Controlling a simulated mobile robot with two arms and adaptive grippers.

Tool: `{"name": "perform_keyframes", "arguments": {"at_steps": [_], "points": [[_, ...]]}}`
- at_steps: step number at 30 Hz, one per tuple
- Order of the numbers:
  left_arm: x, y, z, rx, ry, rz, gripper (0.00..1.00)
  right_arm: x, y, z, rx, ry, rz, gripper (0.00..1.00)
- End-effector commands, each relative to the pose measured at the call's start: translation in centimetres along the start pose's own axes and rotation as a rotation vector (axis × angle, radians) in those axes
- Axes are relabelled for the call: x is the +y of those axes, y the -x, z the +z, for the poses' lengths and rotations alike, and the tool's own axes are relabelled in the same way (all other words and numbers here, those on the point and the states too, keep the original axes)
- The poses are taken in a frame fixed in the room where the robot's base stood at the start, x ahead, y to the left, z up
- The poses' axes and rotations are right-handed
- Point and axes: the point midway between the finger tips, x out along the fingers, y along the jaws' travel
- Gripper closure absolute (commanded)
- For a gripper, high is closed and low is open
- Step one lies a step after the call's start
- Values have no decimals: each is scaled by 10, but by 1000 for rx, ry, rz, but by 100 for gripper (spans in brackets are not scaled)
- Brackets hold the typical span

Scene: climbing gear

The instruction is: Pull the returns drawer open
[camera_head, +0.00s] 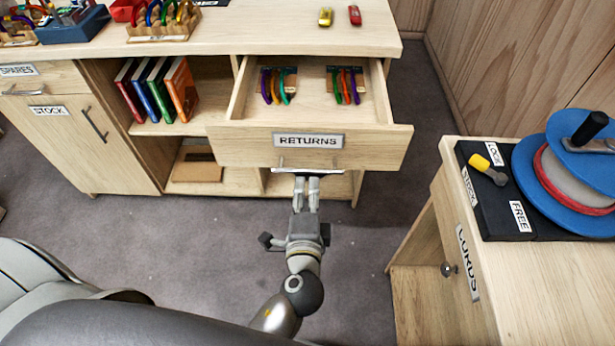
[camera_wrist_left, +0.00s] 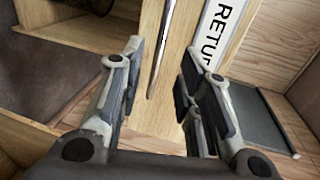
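The returns drawer (camera_head: 232,145) stands pulled out from the wooden counter, with its inside showing. Its front carries a RETURNS label (camera_head: 308,140), which also shows partly in the left wrist view (camera_wrist_left: 222,30). A thin metal bar handle (camera_head: 290,170) runs along the lower front. My left gripper (camera_head: 307,178) is at this handle from the front. In the left wrist view the fingers (camera_wrist_left: 158,85) are spread, with the handle (camera_wrist_left: 160,50) between them and gaps on both sides. Two groups of coloured carabiners (camera_head: 345,86) lie in the drawer. My right gripper is out of view.
A side desk (camera_head: 450,160) with a cord spool (camera_head: 575,160) and a black mat stands at the right. The stock cupboard (camera_head: 70,140) is shut. Grey carpet (camera_head: 210,230) lies clear in front.

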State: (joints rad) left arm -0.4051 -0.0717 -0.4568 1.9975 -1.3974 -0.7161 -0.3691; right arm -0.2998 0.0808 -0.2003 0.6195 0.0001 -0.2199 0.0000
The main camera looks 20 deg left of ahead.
Motion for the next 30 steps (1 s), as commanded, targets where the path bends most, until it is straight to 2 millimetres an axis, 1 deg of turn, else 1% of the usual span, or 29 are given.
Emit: {"name": "perform_keyframes", "arguments": {"at_steps": [1, 3, 6, 9, 13, 27, 29, 30], "points": [[1, 10, 0, 0, 0, 3, 68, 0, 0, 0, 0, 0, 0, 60], [1, 21, 0, 0, -1, 3, 68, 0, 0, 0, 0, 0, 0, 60], [1, 33, 0, 1, -2, 1, 68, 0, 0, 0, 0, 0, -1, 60], [0, 40, 0, 1, -1, 0, 68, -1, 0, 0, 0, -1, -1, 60], [0, 43, 0, 0, -1, -1, 68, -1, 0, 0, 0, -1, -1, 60], [0, 43, 0, 1, -1, 0, 68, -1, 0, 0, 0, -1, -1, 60], [4, 42, -1, 5, -1, 8, 68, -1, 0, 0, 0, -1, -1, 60], [10, 42, -3, 11, 1, 22, 68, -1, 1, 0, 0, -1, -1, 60]]}}
